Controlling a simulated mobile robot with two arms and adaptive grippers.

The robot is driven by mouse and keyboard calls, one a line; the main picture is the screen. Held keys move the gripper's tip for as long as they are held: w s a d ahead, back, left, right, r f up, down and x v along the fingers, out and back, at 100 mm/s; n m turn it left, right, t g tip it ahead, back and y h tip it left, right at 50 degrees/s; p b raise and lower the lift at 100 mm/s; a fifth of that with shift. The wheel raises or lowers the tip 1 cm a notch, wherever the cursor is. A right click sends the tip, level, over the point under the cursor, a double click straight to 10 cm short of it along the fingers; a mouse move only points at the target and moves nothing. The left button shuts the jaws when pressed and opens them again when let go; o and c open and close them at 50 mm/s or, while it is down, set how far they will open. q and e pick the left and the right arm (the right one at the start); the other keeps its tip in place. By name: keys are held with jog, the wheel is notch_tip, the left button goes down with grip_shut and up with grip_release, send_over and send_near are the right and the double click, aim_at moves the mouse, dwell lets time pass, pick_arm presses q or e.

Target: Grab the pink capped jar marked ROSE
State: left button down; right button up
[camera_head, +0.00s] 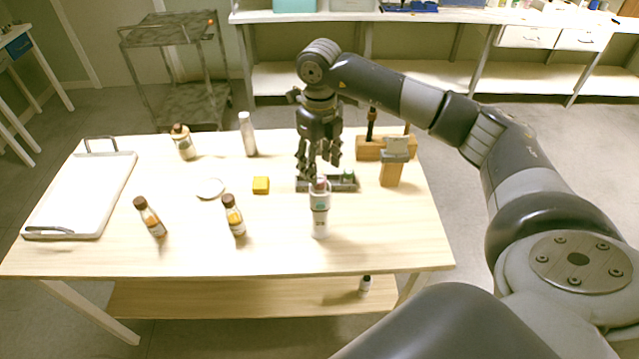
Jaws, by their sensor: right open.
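A dark narrow tray (342,187) lies on the wooden table and holds small jars. A small pinkish top (321,183) shows at the tray, just above the white bottle in front; it may be the ROSE jar's cap, but no lettering can be read. A green-topped jar (348,175) is to its right in the tray. My right gripper (319,168) points down over the tray with its fingers apart, just above and behind the pinkish top. I see nothing held in it. My left gripper is out of view.
A white bottle (320,219) stands in front of the tray, partly hiding it. Wooden blocks (390,175) stand to the right. A yellow cube (261,185), a round white dish (210,189), brown-capped bottles (234,216) and a white tray (85,195) are to the left.

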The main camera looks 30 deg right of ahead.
aim_at(319, 179)
jog(key=shift+f, duration=0.25)
notch_tip(319, 179, down, 4)
jog(key=p, duration=0.3)
jog(key=shift+s+a, duration=0.1)
jog(key=shift+f, duration=0.4)
jog(key=c, duration=1)
